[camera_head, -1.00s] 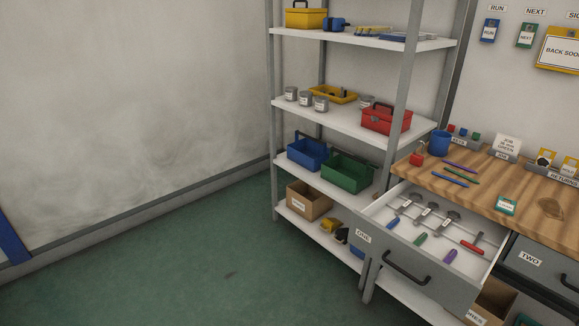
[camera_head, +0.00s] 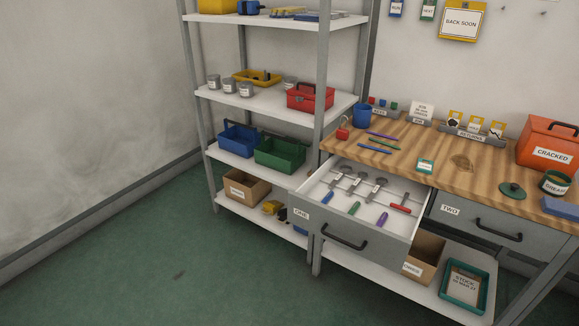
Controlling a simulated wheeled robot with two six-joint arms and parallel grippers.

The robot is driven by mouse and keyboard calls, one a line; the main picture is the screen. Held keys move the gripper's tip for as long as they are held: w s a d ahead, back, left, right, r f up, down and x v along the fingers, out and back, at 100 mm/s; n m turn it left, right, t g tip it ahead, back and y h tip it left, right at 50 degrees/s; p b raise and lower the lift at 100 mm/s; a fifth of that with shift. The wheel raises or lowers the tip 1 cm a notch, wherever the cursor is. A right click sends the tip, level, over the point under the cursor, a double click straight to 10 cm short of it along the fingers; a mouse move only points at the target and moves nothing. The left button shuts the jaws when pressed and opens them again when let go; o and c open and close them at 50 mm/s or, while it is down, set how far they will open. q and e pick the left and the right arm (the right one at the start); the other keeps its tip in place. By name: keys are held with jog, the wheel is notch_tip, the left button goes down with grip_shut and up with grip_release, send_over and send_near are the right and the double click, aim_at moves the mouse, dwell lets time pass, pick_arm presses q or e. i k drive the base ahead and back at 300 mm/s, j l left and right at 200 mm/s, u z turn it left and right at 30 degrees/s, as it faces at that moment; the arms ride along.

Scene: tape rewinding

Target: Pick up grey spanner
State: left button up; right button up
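The open drawer labelled ONE (camera_head: 402,244) sticks out under the left end of the wooden workbench. Inside it, towards the back, lie several grey metal spanner-like tools with small white labels: a left one (camera_head: 338,177), a middle one (camera_head: 357,183) and a right one (camera_head: 377,187). The labels are too small to read, so I cannot tell them apart by name. Nearer the drawer front lie a green-handled tool (camera_head: 355,208), a purple-handled one (camera_head: 383,219) and a red one (camera_head: 400,209). Neither of my grippers is in view.
Shelves (camera_head: 226,93) with toolboxes stand left of the workbench (camera_head: 440,150). Drawer TWO (camera_head: 476,220) is shut. A red CRACKED box (camera_head: 548,148) sits on the bench's right. Green floor (camera_head: 130,265) in front and left is clear.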

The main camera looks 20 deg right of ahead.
aim_at(343, 172)
jog(key=z, duration=1.3)
jog(key=i+j, duration=0.25)
jog(key=i+j+u, duration=0.15)
jog(key=i, duration=0.25)
jog(key=j, duration=0.1)
